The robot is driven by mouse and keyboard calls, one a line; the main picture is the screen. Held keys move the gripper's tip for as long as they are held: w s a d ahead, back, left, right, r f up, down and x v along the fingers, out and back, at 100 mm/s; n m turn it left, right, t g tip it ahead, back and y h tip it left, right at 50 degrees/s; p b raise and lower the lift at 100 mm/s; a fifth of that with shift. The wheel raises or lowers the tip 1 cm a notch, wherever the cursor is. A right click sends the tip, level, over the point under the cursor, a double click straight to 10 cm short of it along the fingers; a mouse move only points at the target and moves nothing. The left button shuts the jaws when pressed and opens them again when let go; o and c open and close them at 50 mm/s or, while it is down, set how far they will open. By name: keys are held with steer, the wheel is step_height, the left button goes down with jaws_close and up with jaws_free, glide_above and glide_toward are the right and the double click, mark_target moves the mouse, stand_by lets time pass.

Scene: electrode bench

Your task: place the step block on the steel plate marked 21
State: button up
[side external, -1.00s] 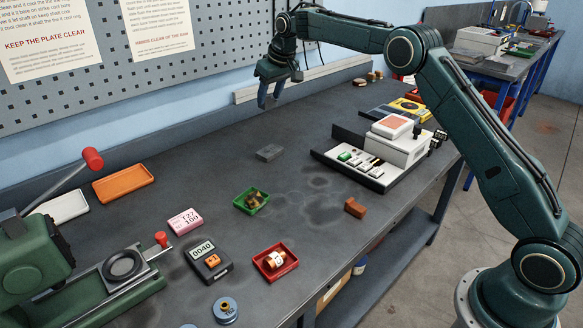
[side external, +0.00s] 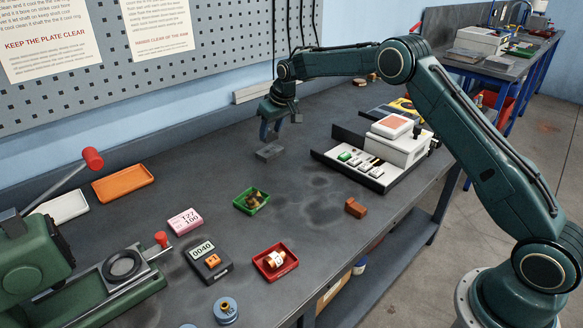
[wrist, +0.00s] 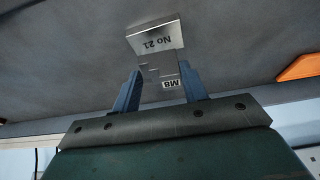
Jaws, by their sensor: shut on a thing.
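The steel plate (side external: 269,152) lies flat on the bench as a small grey slab; in the wrist view the plate (wrist: 155,38) shows the marking No 21. My gripper (side external: 269,132) is directly above it, pointing down. In the wrist view my gripper (wrist: 160,84) is shut on the step block (wrist: 158,68), a grey metal piece with a stepped edge and an M8 label. The block overlaps the near part of the plate in that view. I cannot tell whether they touch. In the side view the block is not clearly visible at the fingers.
A green tray (side external: 251,201), a red tray (side external: 275,262), a brown block (side external: 355,208) and a display box (side external: 207,258) lie nearer. The pegboard wall (side external: 200,70) rises behind. Bench around the plate is clear.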

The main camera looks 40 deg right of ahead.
mark_target(273, 136)
steer(key=shift+f, duration=1.65)
steer(key=shift+f, duration=0.15)
steer(key=o, duration=1.2)
steer(key=v, duration=1.2)
